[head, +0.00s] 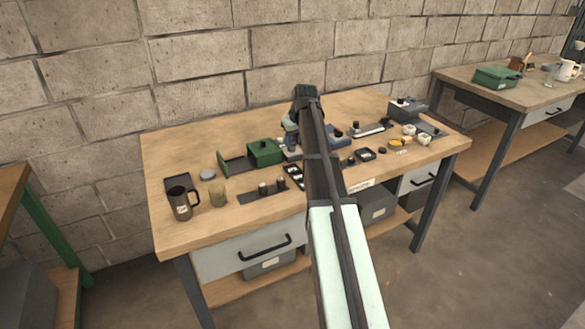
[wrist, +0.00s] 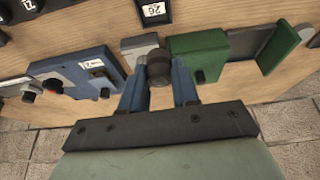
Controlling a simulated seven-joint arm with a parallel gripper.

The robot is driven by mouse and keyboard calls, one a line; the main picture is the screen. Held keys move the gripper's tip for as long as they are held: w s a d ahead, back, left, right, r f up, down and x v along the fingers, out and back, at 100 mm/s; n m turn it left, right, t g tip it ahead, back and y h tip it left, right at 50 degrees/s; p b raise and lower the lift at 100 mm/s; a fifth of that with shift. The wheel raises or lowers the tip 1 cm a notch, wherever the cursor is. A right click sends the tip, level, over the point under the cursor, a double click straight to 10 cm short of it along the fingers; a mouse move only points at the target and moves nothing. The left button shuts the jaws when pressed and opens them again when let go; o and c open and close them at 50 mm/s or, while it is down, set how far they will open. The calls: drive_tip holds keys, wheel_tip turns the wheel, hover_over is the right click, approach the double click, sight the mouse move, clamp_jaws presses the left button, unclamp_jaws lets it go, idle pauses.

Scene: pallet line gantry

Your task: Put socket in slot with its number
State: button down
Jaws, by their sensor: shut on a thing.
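My gripper (wrist: 159,80) has two blue fingers shut on a dark round socket (wrist: 159,65), shown in the wrist view. In the head view my gripper (head: 291,138) is over the back middle of the bench, and the arm hides part of the area. The held socket cannot be made out there. A black tray with white labels (head: 294,176) lies nearer the front in the head view. No number is readable on the held socket.
A green box (head: 265,152) stands left of my gripper and a blue device (wrist: 90,70) on its other side. A dark strip (head: 250,196) carries two small dark pieces. The back left of the wooden bench (head: 190,140) is clear.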

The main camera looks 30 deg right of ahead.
wheel_tip(320, 180, down, 10)
drive_tip(key=shift+r, duration=0.15)
idle(0.4)
drive_tip(key=c, duration=0.8)
unclamp_jaws()
drive_tip(key=shift+c, duration=0.2)
drive_tip(key=v, duration=1.2)
